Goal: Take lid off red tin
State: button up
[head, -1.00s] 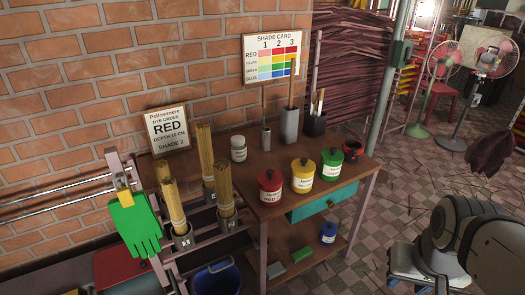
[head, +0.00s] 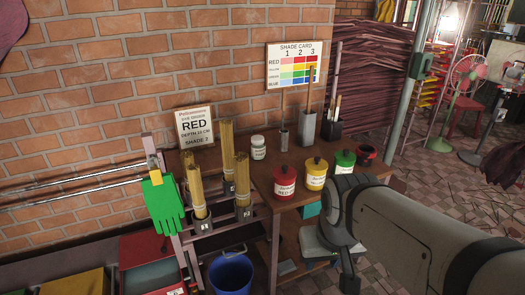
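The fingers of my gripper do not show. The arm hides part of the table front and the stool.
Bundles of sticks in holders (head: 243,212) and a green glove (head: 163,203) are at left. A blue bucket (head: 231,273) is below.

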aim_at(284, 173)
jog(key=z, duration=0.05)
jog(key=i, duration=1)
jog(key=u, duration=0.05)
